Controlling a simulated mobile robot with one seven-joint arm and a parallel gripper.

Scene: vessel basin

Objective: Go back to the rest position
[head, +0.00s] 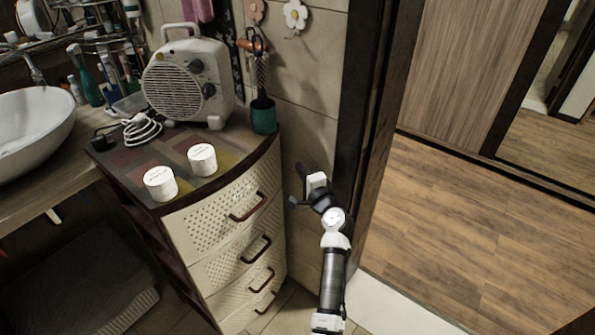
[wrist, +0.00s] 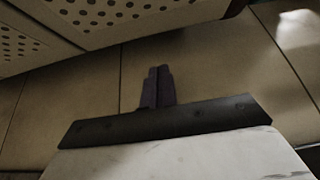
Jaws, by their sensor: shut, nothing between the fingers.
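My gripper (wrist: 158,86) is shut and empty in the wrist view, its two dark fingers side by side in front of the beige wall tiles. In the head view my gripper (head: 300,186) is at the end of the arm, right of the drawer cabinet (head: 225,232) and left of the dark door frame. It is apart from the white containers on the cabinet top.
Two white round containers (head: 160,183) (head: 202,159), a fan heater (head: 190,82) and a green cup (head: 263,115) stand on the cabinet. A white basin (head: 35,130) is at the left. The dark door frame (head: 365,100) is close to my arm. Open wooden floor (head: 455,220) lies at the right.

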